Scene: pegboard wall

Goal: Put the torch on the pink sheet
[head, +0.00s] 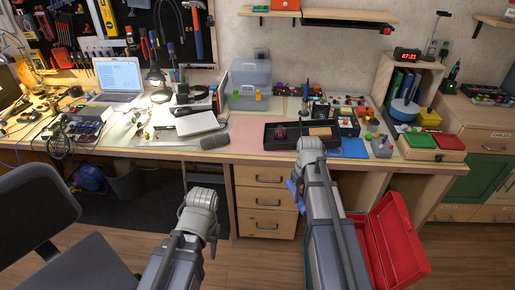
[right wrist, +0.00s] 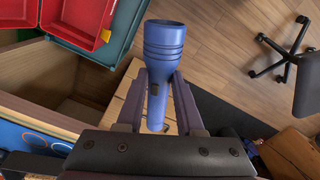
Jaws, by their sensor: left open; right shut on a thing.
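The blue torch (right wrist: 164,45) is between the two fingers of my right gripper (right wrist: 160,88), its wide head sticking out past them. In the head view, a small part of the torch (head: 292,190) shows beside my right gripper (head: 298,178), in front of the desk edge and below the desktop. My right gripper is shut on the torch. The pink sheet (head: 249,134) lies flat on the desk, up and left of the torch, apart from it. My left gripper (head: 211,240) is low in front of the desk, open and mostly hidden by its own wrist; nothing shows in it.
A black tray (head: 272,145) borders the pink sheet on the right, and a grey cylindrical item (head: 213,142) lies to its left. A clear storage box (head: 249,85) stands behind. A blue sheet (head: 354,148) lies further right. An open red toolbox (head: 398,240) stands below the desk.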

